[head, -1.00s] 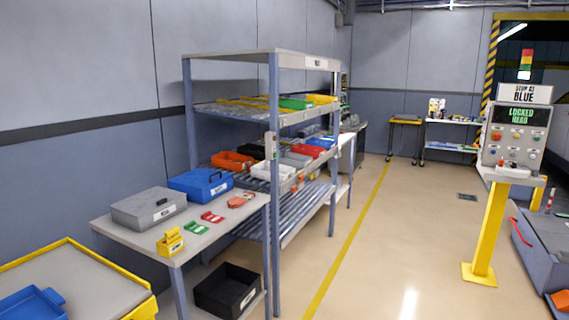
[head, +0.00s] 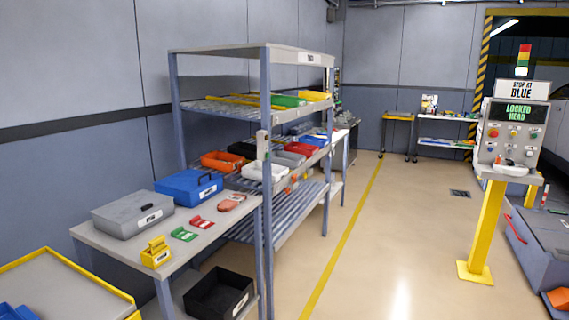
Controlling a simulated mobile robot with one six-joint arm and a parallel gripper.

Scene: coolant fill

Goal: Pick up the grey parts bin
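A grey parts bin (head: 287,159) sits on the middle shelf of the metal rack (head: 264,128). It stands among a white bin (head: 263,171), a red bin (head: 301,149) and an orange bin (head: 222,161). The white bin and a rack post stand close by, and the grey bin shows only small. A grey lidded case with a handle (head: 132,213) lies on the table left of the rack; it looks like a toolbox, not an open bin. My gripper is not in view.
The table (head: 190,246) also holds a blue case (head: 188,187), a yellow holder (head: 156,253) and small tags. A black bin (head: 218,293) is underneath. A yellow control post (head: 484,232) stands right. The floor (head: 395,240) between rack and post is clear.

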